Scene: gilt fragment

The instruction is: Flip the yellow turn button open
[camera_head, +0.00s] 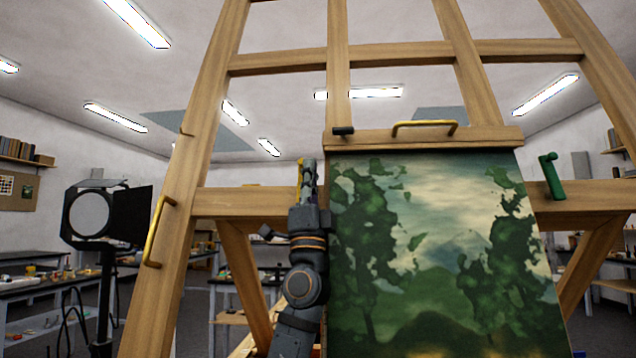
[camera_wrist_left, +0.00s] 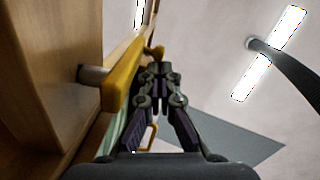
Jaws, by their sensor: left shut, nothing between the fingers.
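The yellow turn button (camera_wrist_left: 122,80) is a long bar on a metal pin at the wooden frame in the left wrist view. In the head view only a narrow strip of it (camera_head: 300,172) shows beside the painting's upper left edge, partly hidden by my gripper. My left gripper (camera_head: 309,165) points up there, shut and empty. In the left wrist view its closed fingertips (camera_wrist_left: 154,70) are just right of the button's far part; I cannot tell whether they touch it. My right gripper is not in view.
The landscape painting (camera_head: 440,255) stands on a wooden easel (camera_head: 190,170). A yellow handle (camera_head: 425,124) is on the top bar, another (camera_head: 157,232) on the left post. A green crank (camera_head: 552,178) is at right. A studio lamp (camera_head: 92,215) stands at left.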

